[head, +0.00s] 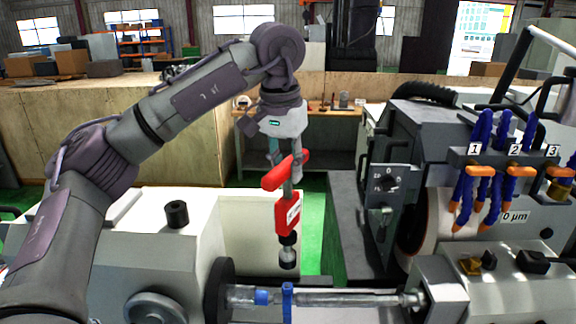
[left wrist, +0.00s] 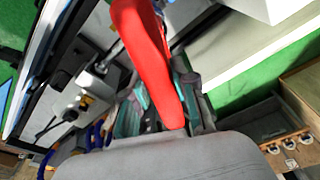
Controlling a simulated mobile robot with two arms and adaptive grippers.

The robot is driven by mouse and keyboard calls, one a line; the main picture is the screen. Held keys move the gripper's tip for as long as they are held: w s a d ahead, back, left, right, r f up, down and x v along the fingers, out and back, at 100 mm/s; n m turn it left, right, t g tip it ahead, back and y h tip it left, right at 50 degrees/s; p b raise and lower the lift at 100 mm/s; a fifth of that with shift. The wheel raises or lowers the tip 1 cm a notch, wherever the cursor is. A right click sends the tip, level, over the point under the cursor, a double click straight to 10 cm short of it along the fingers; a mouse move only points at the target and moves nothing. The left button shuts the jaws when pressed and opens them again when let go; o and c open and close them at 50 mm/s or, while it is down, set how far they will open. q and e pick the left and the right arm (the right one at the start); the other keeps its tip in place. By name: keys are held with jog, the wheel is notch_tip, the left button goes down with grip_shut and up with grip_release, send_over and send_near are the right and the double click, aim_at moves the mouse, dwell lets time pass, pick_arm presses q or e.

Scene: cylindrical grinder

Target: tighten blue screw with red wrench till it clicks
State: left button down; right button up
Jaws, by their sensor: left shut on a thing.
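The red wrench (head: 288,212) hangs upright in the head view, with a red T-handle on top and a dark socket at its lower end. My left gripper (head: 284,168) is shut on it near the handle, from above. In the left wrist view the red handle (left wrist: 150,60) crosses in front of the gripper fingers. A blue screw (head: 287,300) stands at the horizontal shaft, almost straight below the socket in the picture. A visible gap separates the socket from the screw. My right gripper is not in view.
The metal shaft (head: 350,299) runs between the chuck (head: 219,290) and the tailstock (head: 441,290). A smaller blue part (head: 262,297) is on it. The grinding wheel housing (head: 440,150) and blue coolant hoses (head: 480,180) stand to the right. A black knob (head: 177,214) stands left.

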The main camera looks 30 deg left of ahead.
aim_at(287, 197)
pick_arm(q)
jog(key=shift+w+a+f+b, duration=0.1)
jog(key=shift+a+f+b, duration=0.1)
jog(key=shift+f+b, duration=0.75)
jog(key=shift+d+f, duration=0.1)
jog(key=shift+f, duration=0.45)
jog(key=shift+d+f+b, duration=0.15)
jog(key=shift+f+b, duration=0.35)
jog(key=shift+f, duration=0.7)
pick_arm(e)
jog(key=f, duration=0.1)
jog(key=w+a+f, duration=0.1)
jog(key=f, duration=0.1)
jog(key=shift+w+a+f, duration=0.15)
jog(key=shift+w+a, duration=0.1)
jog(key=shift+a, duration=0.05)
